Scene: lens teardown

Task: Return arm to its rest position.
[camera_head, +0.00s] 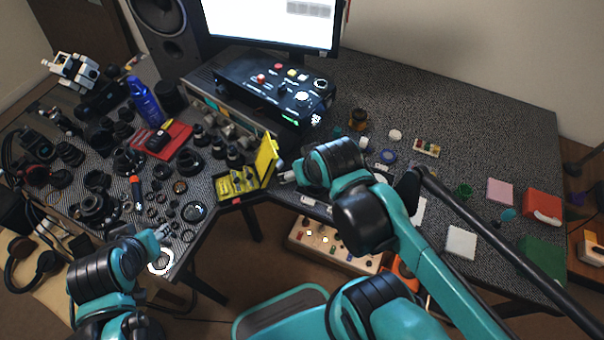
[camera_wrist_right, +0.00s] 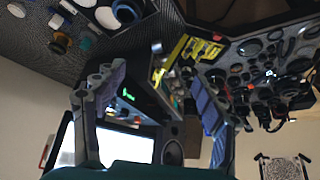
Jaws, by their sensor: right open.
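My right arm reaches in from the lower right in the head view. Its gripper (camera_head: 288,177) is beside the open yellow case (camera_head: 250,176), at the desk's front edge. In the right wrist view the two fingers of this gripper (camera_wrist_right: 157,98) stand wide apart with nothing between them. The yellow case (camera_wrist_right: 180,58) shows beyond them. My left arm is at the lower left, and its gripper (camera_head: 160,234) is over the desk edge near a bright ring (camera_head: 161,262). Its fingers are too small to tell whether they are open.
Several lenses and rings crowd the left desk. A black control box (camera_head: 276,84) and monitor (camera_head: 272,18) are at the back. Small parts and a white pad (camera_head: 461,242) lie on the right desk.

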